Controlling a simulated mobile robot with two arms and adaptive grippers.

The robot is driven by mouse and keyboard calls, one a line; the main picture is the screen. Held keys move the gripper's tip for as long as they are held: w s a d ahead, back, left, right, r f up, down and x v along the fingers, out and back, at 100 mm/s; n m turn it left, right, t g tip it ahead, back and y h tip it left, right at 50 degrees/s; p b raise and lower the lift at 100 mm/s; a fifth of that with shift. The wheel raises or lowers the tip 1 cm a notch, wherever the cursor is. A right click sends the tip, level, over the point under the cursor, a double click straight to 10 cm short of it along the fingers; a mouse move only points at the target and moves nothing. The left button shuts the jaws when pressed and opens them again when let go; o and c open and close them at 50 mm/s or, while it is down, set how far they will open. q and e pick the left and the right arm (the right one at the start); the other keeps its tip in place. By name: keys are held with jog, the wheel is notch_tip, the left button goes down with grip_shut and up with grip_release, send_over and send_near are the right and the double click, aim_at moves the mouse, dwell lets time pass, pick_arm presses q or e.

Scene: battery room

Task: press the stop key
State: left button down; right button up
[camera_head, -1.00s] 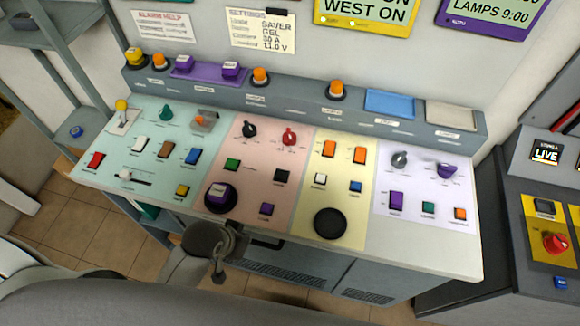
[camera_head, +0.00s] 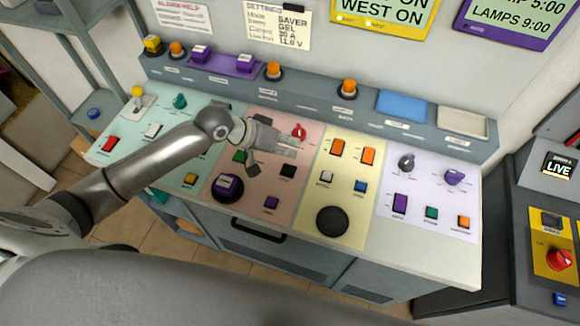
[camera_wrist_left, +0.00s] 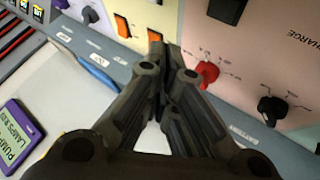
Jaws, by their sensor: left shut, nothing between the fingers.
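My left gripper (camera_head: 297,146) reaches in from the left over the pink section of the sloped panel (camera_head: 290,205). Its fingers are shut and empty, just below the red knob (camera_head: 300,131). In the left wrist view the shut fingertips (camera_wrist_left: 158,48) lie between an orange key (camera_wrist_left: 154,34) and the red knob (camera_wrist_left: 208,72). I cannot tell which key is the stop key; the labels are too small to read. Keys near the gripper include a black key (camera_head: 288,171), a green key (camera_head: 240,156) and a purple key (camera_head: 271,202). My right gripper is not in view.
A raised ledge (camera_head: 310,95) with yellow, orange and purple buttons runs behind the panel. A second console (camera_head: 530,220) stands at the right.

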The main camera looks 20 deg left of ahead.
pick_arm(q)
jog(key=shift+w+a+r+n, duration=0.3)
jog(key=shift+w+a+r, duration=0.25)
jog(key=shift+w+r, duration=0.2)
jog(key=shift+f, duration=0.1)
jog(key=b, duration=0.7)
send_over(287, 167)
notch_tip(287, 167, down, 6)
jog(key=shift+f, duration=0.2)
jog(key=shift+f+b, duration=0.65)
jog(key=shift+f, duration=0.55)
